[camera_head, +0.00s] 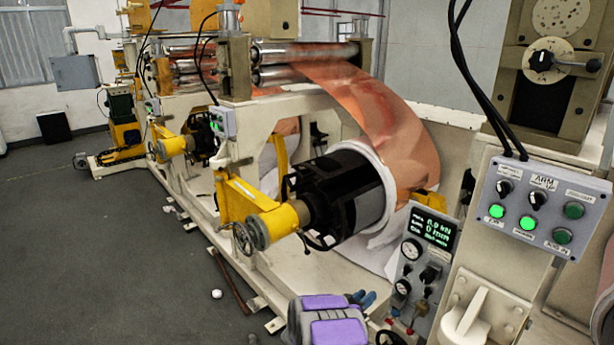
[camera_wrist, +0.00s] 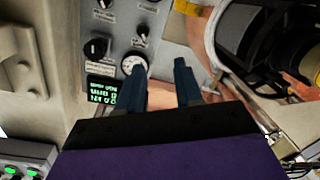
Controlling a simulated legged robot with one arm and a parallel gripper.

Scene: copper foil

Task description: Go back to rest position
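My gripper (camera_head: 363,298) shows at the bottom centre of the head view, at the end of my purple and grey arm, left of the gauge panel (camera_head: 420,262). In the wrist view my gripper (camera_wrist: 159,68) has its two blue fingers apart, with nothing held between them. The gauge panel with its dial and green display (camera_wrist: 102,92) appears behind the fingers there, seen turned over. The distance from the fingertips to the panel is hard to tell.
A black roll hub (camera_head: 350,190) with copper foil (camera_head: 385,120) stands behind my gripper. A button box (camera_head: 540,208) with green lights is at right. A yellow arm (camera_head: 262,218) supports the hub. The grey floor (camera_head: 90,240) at left is mostly clear, with a small white object (camera_head: 216,294).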

